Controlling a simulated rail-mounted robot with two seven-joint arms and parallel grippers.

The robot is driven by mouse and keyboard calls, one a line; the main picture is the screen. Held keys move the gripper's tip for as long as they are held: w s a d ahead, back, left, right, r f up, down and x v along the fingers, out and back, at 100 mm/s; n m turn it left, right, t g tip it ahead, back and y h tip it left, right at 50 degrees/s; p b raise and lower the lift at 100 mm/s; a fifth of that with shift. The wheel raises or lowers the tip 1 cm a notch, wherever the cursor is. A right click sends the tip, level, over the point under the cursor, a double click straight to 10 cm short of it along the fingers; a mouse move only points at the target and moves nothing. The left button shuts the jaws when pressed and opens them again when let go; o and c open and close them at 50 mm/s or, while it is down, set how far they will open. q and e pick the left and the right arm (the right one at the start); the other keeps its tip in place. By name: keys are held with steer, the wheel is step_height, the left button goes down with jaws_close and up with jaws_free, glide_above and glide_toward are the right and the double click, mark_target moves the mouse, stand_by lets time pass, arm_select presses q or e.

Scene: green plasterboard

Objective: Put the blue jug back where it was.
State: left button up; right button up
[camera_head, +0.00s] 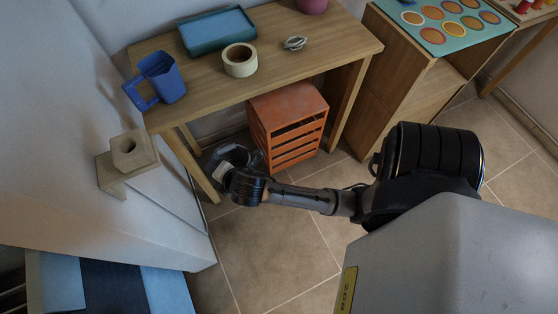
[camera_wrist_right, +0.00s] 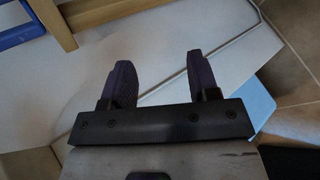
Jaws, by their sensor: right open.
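The blue jug (camera_head: 162,79) stands upright at the left end of the wooden table (camera_head: 330,42), its handle pointing to the lower left, past the table's edge. My right gripper (camera_head: 230,158) is below and to the right of the jug, in front of the table and apart from the jug. In the right wrist view the two fingers (camera_wrist_right: 160,70) are spread with nothing between them. A blue piece (camera_wrist_right: 20,22) shows at that view's upper left corner; I cannot tell whether it is the jug. My left gripper is not in view.
A teal tray (camera_head: 215,30), a tape roll (camera_head: 240,61) and a small metal item (camera_head: 295,43) lie on the table. An orange crate (camera_head: 287,125) stands beneath. A wooden bracket with a square hole (camera_head: 128,160) sticks out at left. Floor in front is clear.

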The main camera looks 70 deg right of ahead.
steer(key=s+a+f+m+g+y, duration=0.1)
steer(key=s+a+m+g+y, duration=0.1)
steer(key=s+m, duration=0.4)
steer(key=s+a+f+m+g+y, duration=0.2)
steer(key=s+a+m+g, duration=0.2)
steer(key=s, duration=1)
steer(key=m, duration=0.3)
steer(key=shift+a+y, duration=0.2)
steer(key=shift+y, duration=0.1)
steer(key=shift+f, duration=0.1)
